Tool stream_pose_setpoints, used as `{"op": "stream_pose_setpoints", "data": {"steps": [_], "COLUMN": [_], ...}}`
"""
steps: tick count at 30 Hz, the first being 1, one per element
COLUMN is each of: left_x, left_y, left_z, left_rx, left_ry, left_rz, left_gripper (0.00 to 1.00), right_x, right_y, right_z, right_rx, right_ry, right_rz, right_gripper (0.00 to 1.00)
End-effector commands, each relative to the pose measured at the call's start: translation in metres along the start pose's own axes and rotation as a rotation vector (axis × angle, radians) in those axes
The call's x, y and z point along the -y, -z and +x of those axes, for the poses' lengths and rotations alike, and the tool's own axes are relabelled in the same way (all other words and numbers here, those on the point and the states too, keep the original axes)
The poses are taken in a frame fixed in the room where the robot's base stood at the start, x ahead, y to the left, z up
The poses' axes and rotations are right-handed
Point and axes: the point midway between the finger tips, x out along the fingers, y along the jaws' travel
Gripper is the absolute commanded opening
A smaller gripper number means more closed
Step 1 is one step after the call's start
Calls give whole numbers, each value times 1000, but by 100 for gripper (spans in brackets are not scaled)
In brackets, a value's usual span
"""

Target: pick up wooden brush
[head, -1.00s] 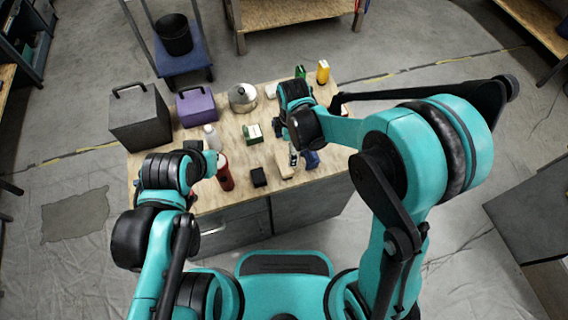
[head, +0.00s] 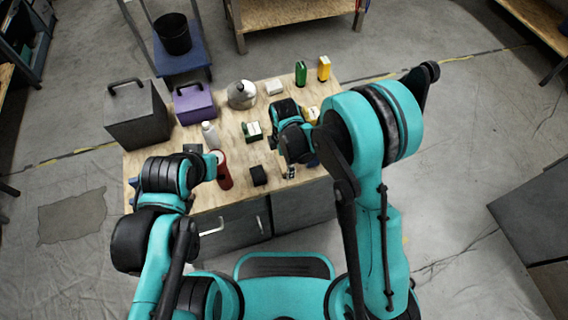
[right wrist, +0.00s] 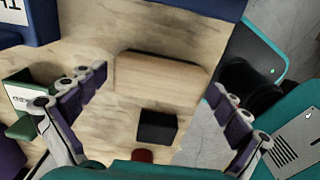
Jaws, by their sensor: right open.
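The wooden brush (right wrist: 160,76) is a pale wooden block with a dark strip along its far edge. It lies on the wooden tabletop in the upper middle of the right wrist view. My right gripper (right wrist: 158,84) is open and empty, its fingers apart to the left and right of the brush in that view; I see no contact. In the head view my right gripper (head: 290,172) is over the table's right part, and it and the arm hide the brush. My left arm is at the table's left front; its fingers are hidden.
A small black box (right wrist: 157,126) lies close to the brush, with a green-and-white item (right wrist: 28,100) at left. A red cylinder (head: 223,172), white bottle (head: 209,135), purple box (head: 194,104), kettle (head: 242,95) and dark grey box (head: 137,115) stand on the table (head: 262,205).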

Motion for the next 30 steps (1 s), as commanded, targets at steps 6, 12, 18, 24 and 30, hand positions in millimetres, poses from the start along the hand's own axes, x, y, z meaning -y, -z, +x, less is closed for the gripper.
{"op": "stream_pose_setpoints", "data": {"steps": [6,12,18,24,30], "left_x": [0,0,0,0,0], "left_y": [1,1,2,12,21], "left_z": [-1,-1,-3,-16,-29], "left_rx": [0,0,0,0,0], "left_ry": [0,0,0,0,0], "left_rz": [0,0,0,0,0], "left_gripper": [0,0,0,0,0], "right_x": [0,0,0,0,0], "right_y": [0,0,0,0,0], "right_z": [-1,-1,-6,-42,-82], "right_rx": [0,0,0,0,0], "right_ry": [0,0,0,0,0], "right_rz": [0,0,0,0,0], "right_gripper": [66,54,54,54,54]}}
